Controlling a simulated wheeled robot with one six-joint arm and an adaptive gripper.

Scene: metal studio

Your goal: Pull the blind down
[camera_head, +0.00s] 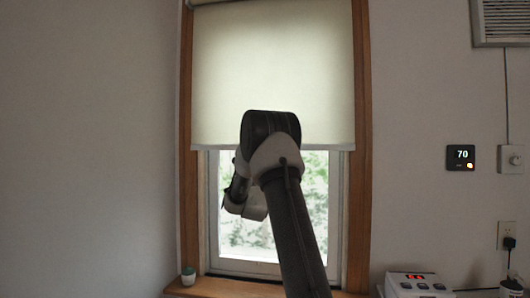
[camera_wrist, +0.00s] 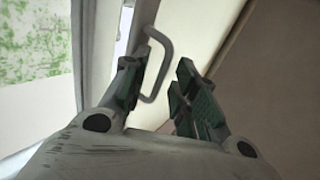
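The pale roller blind (camera_head: 273,65) covers the upper half of the window in the head view. Its lower edge hangs level, behind my arm. In the wrist view a grey loop handle (camera_wrist: 168,48) stands close beside my gripper's left finger, inside or just past the gap between the fingers. My gripper (camera_wrist: 160,70) is open, with the handle nearer the left finger than the right. I cannot tell whether the left finger touches it. In the head view my arm hides the fingers and the handle.
A wooden frame (camera_head: 362,180) and sill surround the window (camera_head: 310,190). A thermostat (camera_head: 460,157) and a vent (camera_head: 502,22) are on the right wall.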

